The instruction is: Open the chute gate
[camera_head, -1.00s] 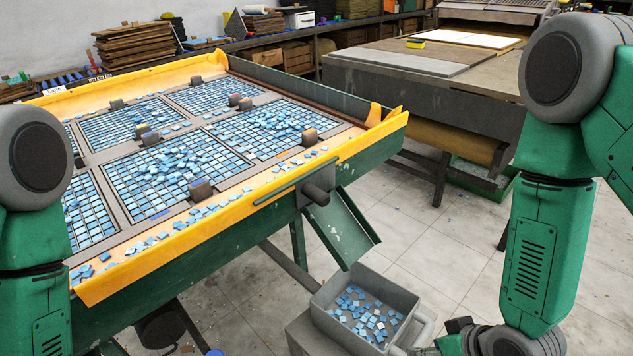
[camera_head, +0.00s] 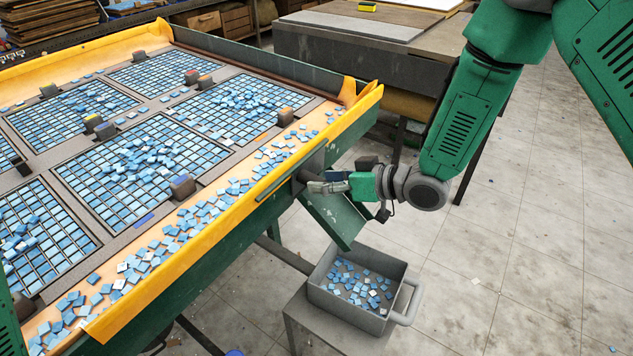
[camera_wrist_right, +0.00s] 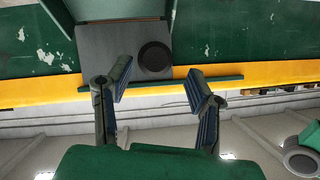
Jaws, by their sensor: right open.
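The chute gate is a grey plate (camera_wrist_right: 110,42) with a round dark knob (camera_wrist_right: 155,57) on the sorting table's outer side. In the head view the gate plate (camera_head: 313,163) is partly covered by my right gripper (camera_head: 312,186). The right gripper is open and empty, close in front of the knob. In the wrist view its two fingers (camera_wrist_right: 160,88) are spread below the knob, one toward each side; contact cannot be told. The green chute (camera_head: 333,218) slopes down below the gate. My left gripper is out of view.
The yellow-rimmed table (camera_head: 215,205) holds grids and loose blue tiles, many along its front lip. A grey bin (camera_head: 335,298) with some tiles stands on a stand under the chute. A workbench (camera_head: 350,45) stands behind.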

